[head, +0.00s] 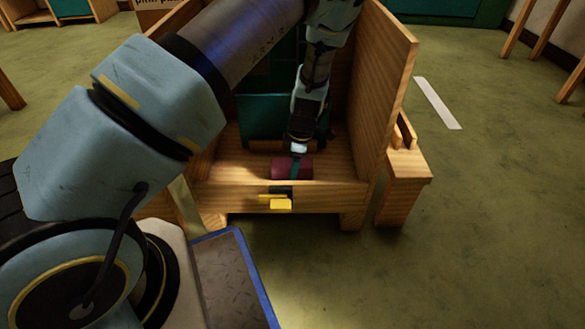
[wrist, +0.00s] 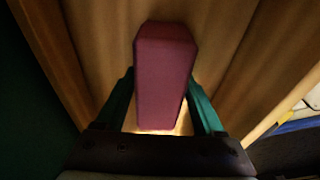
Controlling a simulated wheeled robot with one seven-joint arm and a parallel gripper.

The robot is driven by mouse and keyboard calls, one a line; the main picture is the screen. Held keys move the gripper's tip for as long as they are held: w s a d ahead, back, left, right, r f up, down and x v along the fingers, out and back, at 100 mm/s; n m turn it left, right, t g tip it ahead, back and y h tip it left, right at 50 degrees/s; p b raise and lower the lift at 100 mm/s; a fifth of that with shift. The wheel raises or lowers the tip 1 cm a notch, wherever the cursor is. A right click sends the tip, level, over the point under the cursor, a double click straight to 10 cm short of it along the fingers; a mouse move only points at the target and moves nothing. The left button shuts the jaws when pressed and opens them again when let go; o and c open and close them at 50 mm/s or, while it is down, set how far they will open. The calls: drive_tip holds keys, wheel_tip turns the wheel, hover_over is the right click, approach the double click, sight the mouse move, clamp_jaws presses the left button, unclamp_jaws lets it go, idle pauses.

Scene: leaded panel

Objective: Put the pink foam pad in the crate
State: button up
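The pink foam pad (head: 279,168) is a dark pink block, low inside a wooden stand just behind its front rail. My gripper (head: 296,166) reaches down over it, with a green finger in front of the pad. In the wrist view the pad (wrist: 163,75) lies between my two green fingers (wrist: 162,88). The fingertips sit flush against both its sides, so the gripper looks shut on it. Whether the pad is clear of the board under it cannot be told. A box with a partly cut-off "pink" label (head: 160,4) shows at the top edge; its inside is hidden.
The wooden stand has a tall right side wall (head: 385,85) and a front rail (head: 235,196) with a yellow latch (head: 280,203). A small wooden block stand (head: 405,180) is at its right. Green floor (head: 480,220) is open to the right, with a white strip (head: 438,103).

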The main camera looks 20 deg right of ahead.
drive_tip(key=shift+o, duration=1.4)
drive_tip(key=r+p, duration=0.2)
drive_tip(key=r, duration=0.2)
drive_tip(key=d+r+p, duration=0.1)
drive_tip(key=r+p, duration=0.1)
drive_tip(key=r, duration=0.2)
drive_tip(key=r+p, duration=0.2)
drive_tip(key=r, duration=0.2)
drive_tip(key=shift+s+d+r, duration=0.1)
drive_tip(key=shift+s+d, duration=0.2)
drive_tip(key=shift+s, duration=0.05)
